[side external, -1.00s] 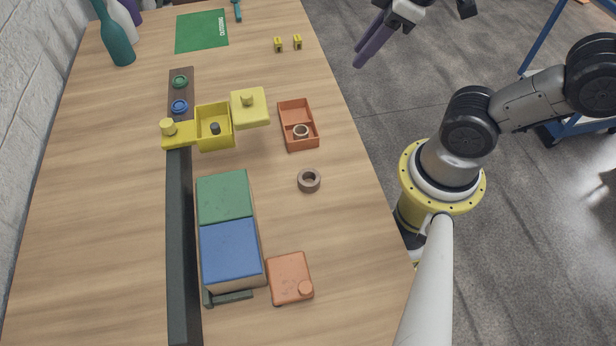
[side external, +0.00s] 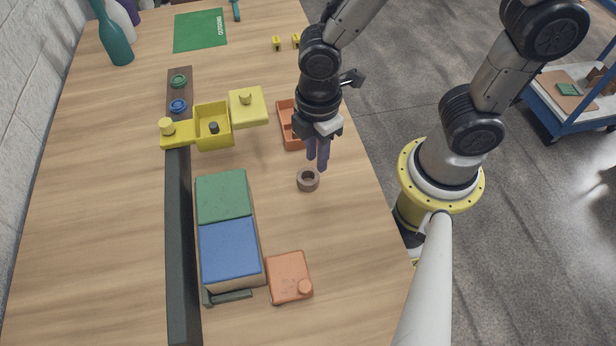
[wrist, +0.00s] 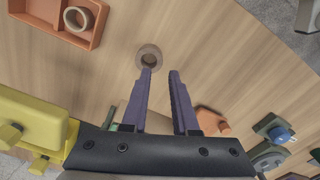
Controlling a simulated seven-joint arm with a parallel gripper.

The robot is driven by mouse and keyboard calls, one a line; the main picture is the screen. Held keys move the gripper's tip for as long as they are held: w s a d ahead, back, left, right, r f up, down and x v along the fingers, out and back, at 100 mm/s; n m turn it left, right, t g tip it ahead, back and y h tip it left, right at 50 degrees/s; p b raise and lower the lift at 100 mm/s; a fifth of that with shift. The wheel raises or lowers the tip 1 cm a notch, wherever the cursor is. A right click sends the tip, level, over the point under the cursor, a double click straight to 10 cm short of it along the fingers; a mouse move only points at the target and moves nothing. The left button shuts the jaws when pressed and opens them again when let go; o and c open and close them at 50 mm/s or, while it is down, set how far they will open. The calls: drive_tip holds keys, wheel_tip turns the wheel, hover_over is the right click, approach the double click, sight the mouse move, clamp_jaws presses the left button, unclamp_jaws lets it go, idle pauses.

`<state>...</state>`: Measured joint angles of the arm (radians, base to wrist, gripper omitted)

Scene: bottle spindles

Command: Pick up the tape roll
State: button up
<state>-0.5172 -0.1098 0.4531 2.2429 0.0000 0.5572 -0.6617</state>
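A brown tape roll (side external: 308,179) lies flat on the wooden table, right of the green and blue boxes in the side view. It also shows in the wrist view (wrist: 149,57), just beyond the fingertips. My gripper (side external: 317,168) points down above the tape roll's far edge. In the wrist view my gripper (wrist: 161,71) has its two purple fingers apart with nothing between them. The left finger's tip overlaps the roll's near edge in that view; I cannot tell if they touch. A second ring (wrist: 77,18) lies inside the orange tray (wrist: 48,20).
The orange tray (side external: 286,122) stands just behind my gripper, partly hidden by it. A yellow box (side external: 213,139) with its lid stands to the left. Green (side external: 223,197) and blue (side external: 230,249) boxes and an orange lid (side external: 290,277) stand nearer. The table right of the roll is clear.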

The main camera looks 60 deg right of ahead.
sight(313, 182)
drive_tip(key=f, duration=0.7)
drive_tip(key=shift+w+a+f, duration=0.15)
drive_tip(key=shift+a, duration=0.05)
clamp_jaws()
